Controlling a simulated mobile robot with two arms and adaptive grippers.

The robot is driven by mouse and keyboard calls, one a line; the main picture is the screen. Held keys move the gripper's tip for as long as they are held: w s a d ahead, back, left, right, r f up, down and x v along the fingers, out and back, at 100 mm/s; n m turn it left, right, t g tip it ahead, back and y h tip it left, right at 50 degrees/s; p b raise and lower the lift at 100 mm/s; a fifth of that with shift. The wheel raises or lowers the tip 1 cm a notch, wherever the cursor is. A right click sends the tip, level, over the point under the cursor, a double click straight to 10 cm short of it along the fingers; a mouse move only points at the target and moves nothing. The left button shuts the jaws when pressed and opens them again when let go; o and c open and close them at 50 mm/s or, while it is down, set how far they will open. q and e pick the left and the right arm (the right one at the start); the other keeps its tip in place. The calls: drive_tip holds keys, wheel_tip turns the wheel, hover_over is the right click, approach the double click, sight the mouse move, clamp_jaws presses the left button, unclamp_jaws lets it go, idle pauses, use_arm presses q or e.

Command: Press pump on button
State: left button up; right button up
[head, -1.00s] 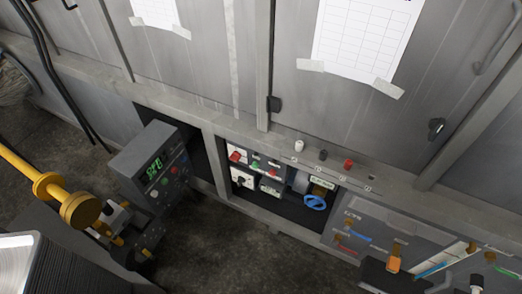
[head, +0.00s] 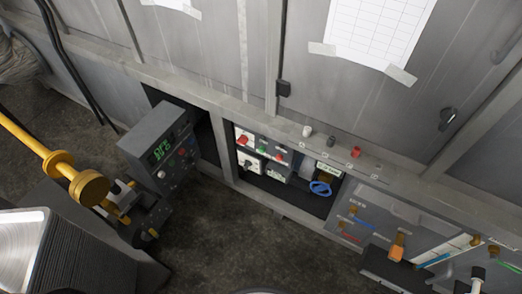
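A control panel (head: 262,153) sits in an open recess low in the metal cabinet, right of centre. It carries a red switch (head: 243,140), small green buttons (head: 262,150) and another red knob (head: 280,158). The labels are too small to read, so I cannot tell which button is the pump on button. Neither of my grippers is in view.
A blue handwheel (head: 320,188) is at the recess's right side. White, black and red knobs stand on the ledge above. A yellow pipe (head: 28,142) and stacked metal pans (head: 22,250) are at left. Open floor (head: 215,235) lies before the recess.

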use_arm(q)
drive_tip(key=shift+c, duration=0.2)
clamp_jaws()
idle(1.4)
